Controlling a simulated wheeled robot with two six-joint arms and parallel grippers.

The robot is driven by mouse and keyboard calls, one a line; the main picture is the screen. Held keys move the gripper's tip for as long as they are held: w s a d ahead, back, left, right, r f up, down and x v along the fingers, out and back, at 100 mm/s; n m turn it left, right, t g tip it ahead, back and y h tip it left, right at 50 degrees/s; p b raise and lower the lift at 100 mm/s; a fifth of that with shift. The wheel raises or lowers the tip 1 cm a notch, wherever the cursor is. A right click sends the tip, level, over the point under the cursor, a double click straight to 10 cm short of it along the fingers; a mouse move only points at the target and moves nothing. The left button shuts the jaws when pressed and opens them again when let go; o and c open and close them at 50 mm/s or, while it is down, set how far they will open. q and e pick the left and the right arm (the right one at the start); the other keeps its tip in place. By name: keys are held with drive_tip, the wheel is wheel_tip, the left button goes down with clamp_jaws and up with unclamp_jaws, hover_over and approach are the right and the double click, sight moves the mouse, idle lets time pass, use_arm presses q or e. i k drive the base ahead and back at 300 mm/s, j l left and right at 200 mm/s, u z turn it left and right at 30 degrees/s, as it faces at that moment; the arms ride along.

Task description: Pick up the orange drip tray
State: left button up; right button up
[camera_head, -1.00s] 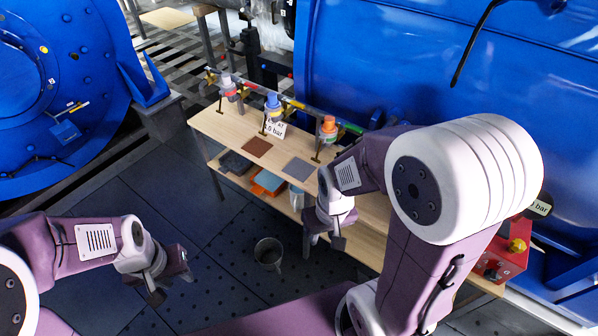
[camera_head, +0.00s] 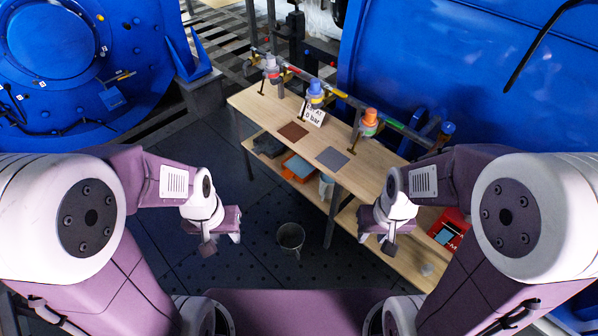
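The orange drip tray (camera_head: 290,172) lies on the lower shelf of the wooden bench, left of the middle. Only its orange edge and part of its bluish inside show; the upper bench top hides some of it. My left gripper (camera_head: 222,243) hangs over the dark floor, to the left of and nearer than the tray. Its fingers look apart and empty. My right gripper (camera_head: 377,243) hangs near the bench's front edge, to the right of and nearer than the tray. Its fingers also look apart and empty.
The bench top (camera_head: 262,105) carries a brown mat (camera_head: 293,132), a grey mat (camera_head: 332,159) and capped valves along a rail. Dark trays (camera_head: 268,146) and a white container (camera_head: 326,187) share the shelf. A bucket (camera_head: 290,237) stands on the floor. A red box (camera_head: 449,229) is at right.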

sight(295, 166)
drive_tip(key=i+j+z, duration=0.5)
drive_tip(key=j+z, duration=0.35)
drive_tip(key=j, duration=0.2)
drive_tip(key=i+j+z, duration=0.1)
drive_tip(key=j+z, duration=0.3)
drive_tip(key=j, duration=0.2)
drive_tip(key=j+z, duration=0.45)
drive_tip(key=j, duration=0.2)
drive_tip(key=j+z, duration=0.4)
drive_tip(key=j, duration=0.25)
drive_tip(key=k+j+z, duration=0.2)
drive_tip(key=j+z, duration=0.25)
drive_tip(key=j, duration=0.15)
